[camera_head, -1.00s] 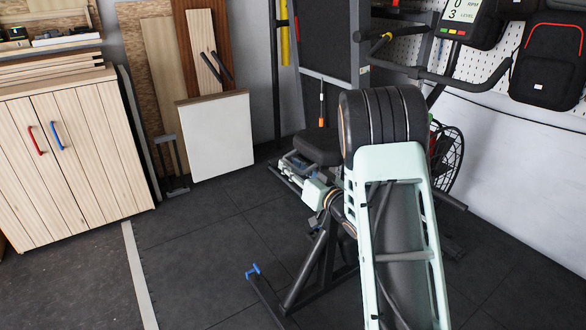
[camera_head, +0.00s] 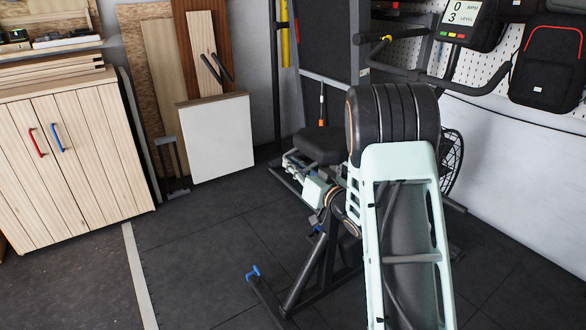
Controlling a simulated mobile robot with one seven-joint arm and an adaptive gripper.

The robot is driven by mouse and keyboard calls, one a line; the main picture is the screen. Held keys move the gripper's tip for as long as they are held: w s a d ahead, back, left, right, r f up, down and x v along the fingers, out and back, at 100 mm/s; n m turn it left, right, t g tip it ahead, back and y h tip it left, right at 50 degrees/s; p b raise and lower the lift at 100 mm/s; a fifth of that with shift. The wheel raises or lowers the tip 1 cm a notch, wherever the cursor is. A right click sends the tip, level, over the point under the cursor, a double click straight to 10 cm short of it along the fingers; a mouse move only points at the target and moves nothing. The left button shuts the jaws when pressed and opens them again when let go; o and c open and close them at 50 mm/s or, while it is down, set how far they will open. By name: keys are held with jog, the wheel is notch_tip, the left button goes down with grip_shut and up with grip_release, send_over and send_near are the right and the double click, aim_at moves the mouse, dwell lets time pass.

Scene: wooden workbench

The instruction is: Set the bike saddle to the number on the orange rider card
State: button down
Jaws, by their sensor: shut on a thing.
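The exercise bike's black saddle (camera_head: 322,145) shows left of my large arm joint. My gripper (camera_head: 296,163) is at the saddle's lower left side, with its mint wrist just below. It is shut on what looks like the saddle; the exact contact is too small and dark to make out. The seat post and any number scale on it are hidden behind my arm. I cannot make out an orange rider card.
The bike's console (camera_head: 462,14) and handlebar (camera_head: 425,72) are at upper right. A bike foot with a blue end (camera_head: 253,271) lies in front. A wooden cabinet (camera_head: 75,160) and a white board (camera_head: 217,138) stand at left. The floor between is clear.

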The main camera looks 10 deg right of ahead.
jog(key=shift+r, duration=0.85)
jog(key=shift+f, duration=0.15)
jog(key=c, duration=2)
grip_release()
jog(key=v, duration=1.2)
